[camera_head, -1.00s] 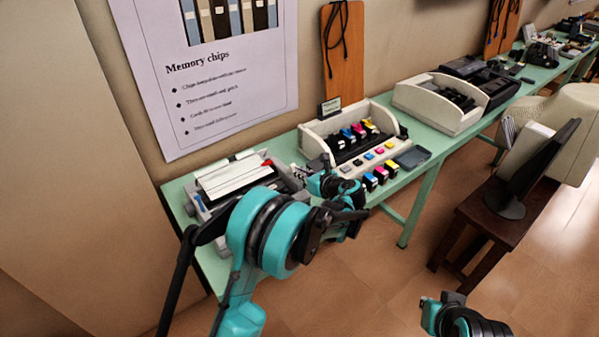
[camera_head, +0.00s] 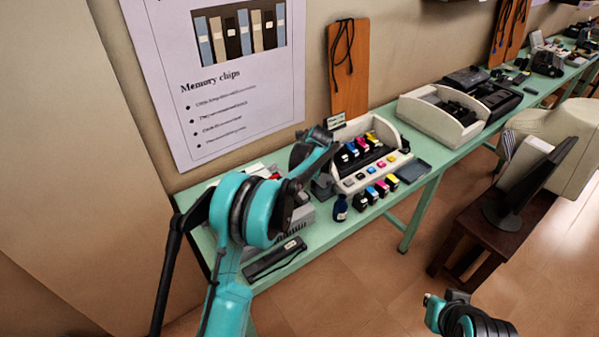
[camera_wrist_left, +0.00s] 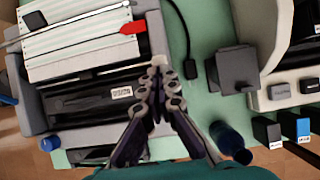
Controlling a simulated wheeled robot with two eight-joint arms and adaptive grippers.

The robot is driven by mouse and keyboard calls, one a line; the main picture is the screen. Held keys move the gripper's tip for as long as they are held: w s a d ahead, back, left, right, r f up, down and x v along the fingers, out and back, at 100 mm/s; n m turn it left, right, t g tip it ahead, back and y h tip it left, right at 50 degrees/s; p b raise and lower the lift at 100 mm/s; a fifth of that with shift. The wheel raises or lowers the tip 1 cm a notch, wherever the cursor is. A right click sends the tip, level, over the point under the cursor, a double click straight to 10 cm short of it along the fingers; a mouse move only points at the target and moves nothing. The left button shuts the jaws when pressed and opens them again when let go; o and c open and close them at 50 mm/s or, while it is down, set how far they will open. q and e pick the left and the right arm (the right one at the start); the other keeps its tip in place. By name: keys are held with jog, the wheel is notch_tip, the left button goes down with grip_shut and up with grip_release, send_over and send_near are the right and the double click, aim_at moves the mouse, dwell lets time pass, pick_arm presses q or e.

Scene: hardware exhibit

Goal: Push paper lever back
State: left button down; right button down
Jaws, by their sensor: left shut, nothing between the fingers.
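The grey printer (camera_wrist_left: 90,105) with white-green striped paper (camera_wrist_left: 85,42) fills the upper left of the left wrist view. A red pointed lever (camera_wrist_left: 118,28) sits at the paper's right edge. My left gripper (camera_wrist_left: 158,66) is shut and empty, its fingertips just below and right of the red lever, near the printer's right end. I cannot tell whether they touch the printer. In the head view, the printer (camera_head: 294,218) is mostly hidden behind my left arm, and its fingertips are hidden too. Only part of my right arm shows at the bottom right.
On the green table, a dark blue bottle (camera_head: 340,208) and a grey block (camera_wrist_left: 233,68) stand right of the printer. Beyond is a white cartridge printer (camera_head: 372,165) with several ink cartridges in front. A black bar (camera_head: 275,260) lies near the front edge.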

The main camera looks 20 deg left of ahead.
pick_arm(q)
jog(key=shift+w+a+r+h, duration=0.15)
jog(key=shift+w+a+h, duration=0.05)
jog(key=shift+a+h, duration=0.15)
jog(key=shift+w+f+g, duration=0.1)
jog(key=shift+f+g, duration=0.1)
jog(key=shift+g, duration=0.1)
jog(key=shift+r, duration=0.1)
jog(key=shift+r+p, duration=0.6)
jog(key=shift+r, duration=0.2)
jog(key=shift+d, duration=0.1)
